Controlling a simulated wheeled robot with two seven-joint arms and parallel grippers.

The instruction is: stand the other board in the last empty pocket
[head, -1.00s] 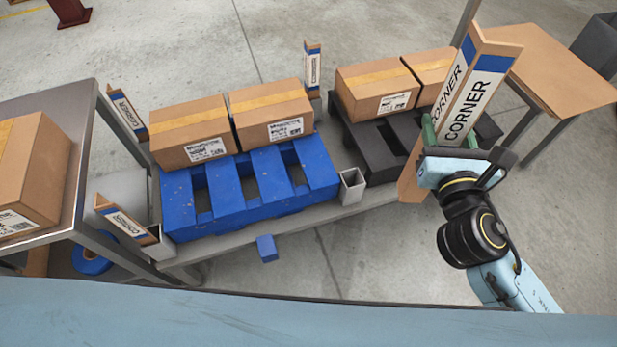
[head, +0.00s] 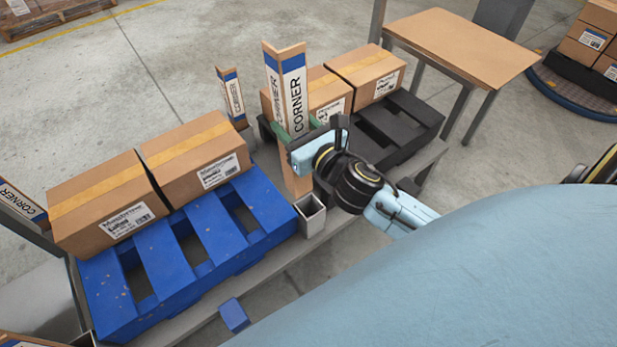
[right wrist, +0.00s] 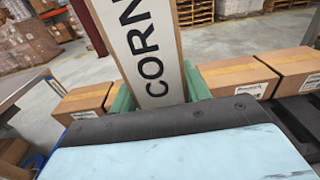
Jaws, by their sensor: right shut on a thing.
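My right gripper (head: 300,143) is shut on a tall brown corner board (head: 294,95) with a blue and white CORNER label. The board is upright, its lower end close behind an empty grey square pocket (head: 312,216) at the front of the bench, between the blue and black pallets. Its gap to the pocket cannot be judged. In the right wrist view the board (right wrist: 148,50) stands between the green fingers. Another corner board (head: 231,95) stands behind the blue pallet, and one more (head: 22,202) is at the left edge. My left gripper is not in view.
Two cartons (head: 105,205) sit on the blue pallet (head: 205,225), and two more (head: 366,74) on the black pallet (head: 402,120). A small blue block (head: 234,316) is at the bench front. A brown-topped table (head: 460,45) stands at the back right.

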